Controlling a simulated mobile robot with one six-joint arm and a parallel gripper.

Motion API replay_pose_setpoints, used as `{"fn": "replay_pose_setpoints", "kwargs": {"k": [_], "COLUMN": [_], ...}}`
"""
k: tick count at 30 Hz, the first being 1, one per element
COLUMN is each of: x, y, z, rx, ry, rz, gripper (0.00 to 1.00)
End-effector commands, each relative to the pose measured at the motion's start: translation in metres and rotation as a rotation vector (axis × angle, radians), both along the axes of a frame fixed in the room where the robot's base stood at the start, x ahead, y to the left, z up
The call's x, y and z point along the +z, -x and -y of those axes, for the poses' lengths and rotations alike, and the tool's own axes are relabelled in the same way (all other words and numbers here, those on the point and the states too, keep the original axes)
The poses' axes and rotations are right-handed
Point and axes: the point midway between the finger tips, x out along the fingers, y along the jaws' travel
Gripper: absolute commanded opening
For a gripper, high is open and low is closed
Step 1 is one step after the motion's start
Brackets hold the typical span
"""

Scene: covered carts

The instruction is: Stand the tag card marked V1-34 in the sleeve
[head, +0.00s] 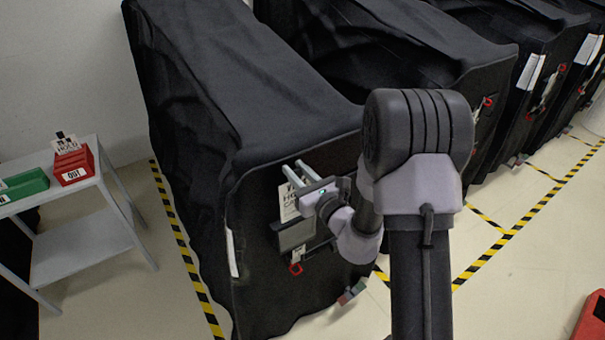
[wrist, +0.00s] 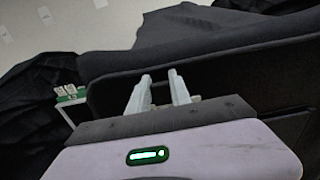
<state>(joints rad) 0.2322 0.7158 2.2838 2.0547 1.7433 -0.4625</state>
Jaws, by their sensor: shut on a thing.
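My gripper (head: 294,168) is at the front face of the nearest black-covered cart, shut on a white tag card (head: 288,202). The card hangs below the fingers, with part of its dark lettering showing; I cannot read V1-34 on it. A grey sleeve (head: 294,235) sits on the cart front just below the card. The card's lower edge is close to the sleeve's top; I cannot tell whether it is inside. In the wrist view the two pale fingers (wrist: 160,92) point at the dark cover, and the card is hard to make out.
A small table (head: 84,185) at the left bears a red box (head: 74,172) marked OUT with a card in it, and a green box (head: 25,186). More covered carts (head: 420,50) stand to the right. Striped floor tape (head: 185,245) borders the near cart.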

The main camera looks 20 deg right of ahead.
Motion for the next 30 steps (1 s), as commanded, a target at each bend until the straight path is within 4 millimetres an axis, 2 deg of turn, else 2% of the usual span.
{"fn": "replay_pose_setpoints", "kwargs": {"k": [2, 6, 30], "x": [-0.001, -0.021, -0.097], "y": [-0.007, -0.006, -0.005], "z": [-0.003, -0.002, -0.002], "rx": [0.001, 0.0, 0.0], "ry": [0.0, 0.0, 0.0], "rz": [0.0, 0.0, 0.0], "gripper": [0.0, 0.0, 0.0]}}
